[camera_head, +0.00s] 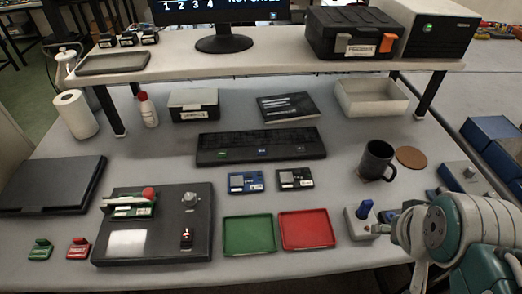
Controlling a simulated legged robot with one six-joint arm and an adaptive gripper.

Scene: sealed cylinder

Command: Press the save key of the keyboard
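The black keyboard (260,157) lies flat near the middle of the table, under the front of the raised shelf. Its front row has a green-marked key (222,154), a blue-marked key (262,153) and a paler-marked key (302,151). The labels are too small to read, so I cannot tell which one is the save key. My arm shows folded at the lower right, well away from the keyboard. No gripper fingers can be made out. Nothing covers the keyboard.
Two small cards, blue (246,182) and black (294,179), lie before the keyboard. Green (249,236) and red (307,230) trays are nearer. A black mug (376,160) stands right. A box (194,103) and a dark booklet (289,107) lie behind. The shelf (250,66) overhangs the back.

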